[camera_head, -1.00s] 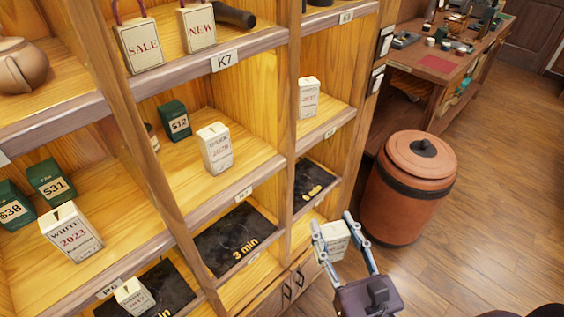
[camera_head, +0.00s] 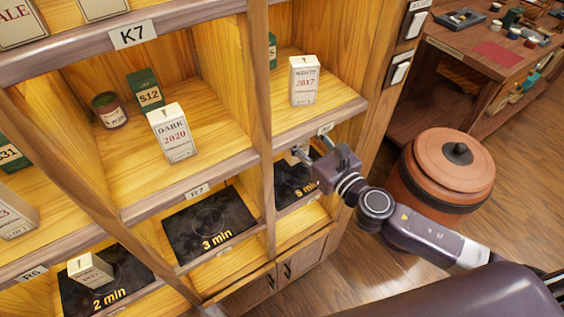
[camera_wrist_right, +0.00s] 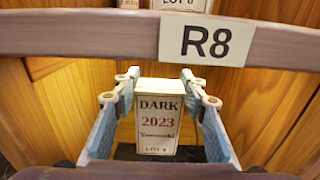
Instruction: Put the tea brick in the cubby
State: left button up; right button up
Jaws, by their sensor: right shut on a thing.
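My right gripper (camera_head: 308,150) is at the mouth of the lower right cubby, below the shelf edge labelled R8 (camera_wrist_right: 207,41). Its fingers are shut on a pale tea brick (camera_wrist_right: 158,116) marked DARK 2023. In the right wrist view the brick stands upright between the two fingers. In the head view it is mostly hidden behind the gripper and shelf edge. A black mat (camera_head: 285,195) with a "min" marking lies on that cubby's floor. I cannot tell whether the brick touches the mat. My left gripper is out of view.
Nearby cubbies hold a DARK 2020 brick (camera_head: 172,133), a WHITE 2017 brick (camera_head: 303,82) and another brick (camera_head: 90,271) on the "2 min" mat. The "3 min" mat (camera_head: 208,222) is bare. A lidded round container (camera_head: 446,170) stands close to the right of my arm.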

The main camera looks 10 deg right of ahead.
jog(key=shift+w+d+f, duration=0.1)
jog(key=shift+w+d, duration=0.55)
jog(key=shift+w, duration=0.3)
notch_tip(320, 180, down, 6)
jog(key=b, duration=0.3)
jog(key=shift+b, duration=0.3)
notch_tip(320, 180, down, 3)
jog(key=shift+f+b, duration=0.1)
jog(key=shift+b, duration=1)
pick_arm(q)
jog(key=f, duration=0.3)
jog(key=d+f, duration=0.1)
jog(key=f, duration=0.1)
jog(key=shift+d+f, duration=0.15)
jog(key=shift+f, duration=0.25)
pick_arm(e)
jog(key=shift+f+b, duration=0.6)
jog(key=shift+f, duration=0.1)
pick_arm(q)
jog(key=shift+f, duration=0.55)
pick_arm(e)
jog(key=o, duration=1.2)
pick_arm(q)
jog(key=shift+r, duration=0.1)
pick_arm(e)
jog(key=shift+o, duration=0.2)
jog(key=shift+r, duration=0.15)
